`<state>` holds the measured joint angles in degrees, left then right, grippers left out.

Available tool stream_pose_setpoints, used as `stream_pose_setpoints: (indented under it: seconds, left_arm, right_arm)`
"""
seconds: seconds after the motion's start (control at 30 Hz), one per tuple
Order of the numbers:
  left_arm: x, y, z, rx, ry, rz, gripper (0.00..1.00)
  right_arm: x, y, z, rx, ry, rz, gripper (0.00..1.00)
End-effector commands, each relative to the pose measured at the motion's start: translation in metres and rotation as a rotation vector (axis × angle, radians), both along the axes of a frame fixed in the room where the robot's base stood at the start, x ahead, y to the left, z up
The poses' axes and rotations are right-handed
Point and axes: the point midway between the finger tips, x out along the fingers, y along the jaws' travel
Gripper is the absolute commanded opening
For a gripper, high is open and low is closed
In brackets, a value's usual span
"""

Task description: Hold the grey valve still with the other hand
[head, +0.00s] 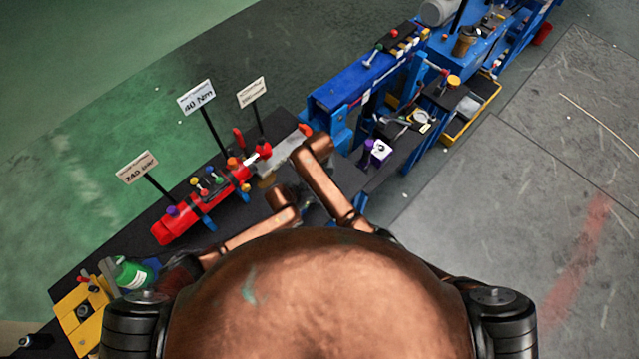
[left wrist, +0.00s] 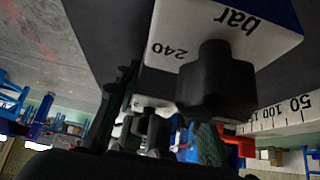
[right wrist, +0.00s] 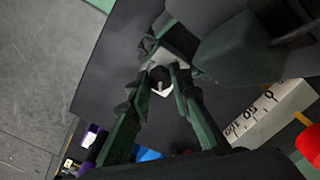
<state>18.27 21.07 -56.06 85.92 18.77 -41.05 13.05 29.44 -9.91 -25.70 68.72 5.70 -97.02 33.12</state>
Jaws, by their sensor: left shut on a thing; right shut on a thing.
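In the right wrist view, my right gripper (right wrist: 163,88) has its green fingers closed around a pale grey fitting (right wrist: 167,60) with a dark round middle and a small pin; by its colour this looks like the grey valve. In the left wrist view, my left gripper (left wrist: 160,130) is shut on a small pale piece with a dark stem (left wrist: 150,108). I cannot tell whether it is part of the same valve. A black block (left wrist: 215,85) and a white block marked "240 bar" (left wrist: 180,28) sit close in front. In the head view, my arms hide both fingertips.
A red stand (head: 180,222) with coloured knobs lies left of my arms. Sign plates stand behind it, one reading 40 Nm (head: 197,97). A blue bench (head: 360,85) with tools is at the upper right. A ruler strip (right wrist: 255,115) lies beside the right gripper. The right floor is clear.

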Motion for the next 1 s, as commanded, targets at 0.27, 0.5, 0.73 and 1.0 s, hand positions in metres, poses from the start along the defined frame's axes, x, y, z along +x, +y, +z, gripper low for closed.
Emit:
stream_pose_setpoints:
  seconds: [0.27, 0.5, 0.73, 1.0]
  left_arm:
    - [-0.0017, 0.0024, -0.0029, 0.005, 0.005, 0.002, 0.03]
    - [-0.0017, 0.0024, -0.0029, 0.005, 0.005, 0.002, 0.03]
    - [-0.0018, 0.0024, -0.003, 0.005, 0.006, 0.002, 0.03]
    - [-0.0018, 0.0022, -0.003, 0.005, 0.006, 0.002, 0.03]
  right_arm:
    - [0.0021, -0.0005, 0.0016, -0.001, -0.006, -0.065, 0.0]
    - [0.0024, -0.0009, 0.0017, -0.001, -0.007, -0.074, 0.0]
    - [0.0025, -0.0009, 0.0018, -0.002, -0.007, -0.073, 0.21]
    - [0.0011, -0.0004, 0.0007, -0.001, -0.003, -0.072, 0.37]
